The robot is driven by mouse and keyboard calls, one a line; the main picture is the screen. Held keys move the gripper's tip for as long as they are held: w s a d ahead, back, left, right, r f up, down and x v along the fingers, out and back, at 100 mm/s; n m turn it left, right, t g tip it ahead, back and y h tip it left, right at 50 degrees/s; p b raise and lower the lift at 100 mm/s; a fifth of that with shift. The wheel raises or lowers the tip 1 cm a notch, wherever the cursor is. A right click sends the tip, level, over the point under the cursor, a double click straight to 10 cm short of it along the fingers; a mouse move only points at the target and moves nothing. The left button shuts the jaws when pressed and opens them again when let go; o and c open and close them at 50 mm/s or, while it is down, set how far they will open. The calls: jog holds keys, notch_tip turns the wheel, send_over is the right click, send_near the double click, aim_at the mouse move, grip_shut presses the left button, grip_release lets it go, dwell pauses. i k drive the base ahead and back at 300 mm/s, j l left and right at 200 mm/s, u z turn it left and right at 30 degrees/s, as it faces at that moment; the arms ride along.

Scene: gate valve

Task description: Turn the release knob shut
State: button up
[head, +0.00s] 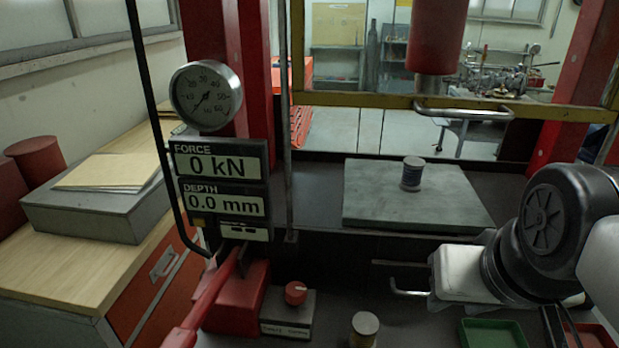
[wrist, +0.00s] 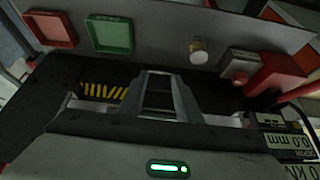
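The release knob (head: 296,293) is a small red round knob with a pale mark on top. It sits on a low grey labelled box at the front of the press. In the wrist view the red knob (wrist: 240,78) shows right of my gripper's fingers. My gripper (wrist: 162,75) is apart from the knob and touches nothing that I can see. In the head view my gripper's white hand (head: 462,275) is to the right of the knob, and its fingers do not show clearly.
A red lever (head: 215,300) rises just left of the knob box. A small pale-topped cylinder (head: 365,325) stands to its right, with a green tray (head: 493,333) further right. The gauge (head: 206,96) and display (head: 220,180) stand behind; the display reads 0 kN and 0.0 mm.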

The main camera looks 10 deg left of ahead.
aim_at(295, 292)
jog(key=u, duration=1.35)
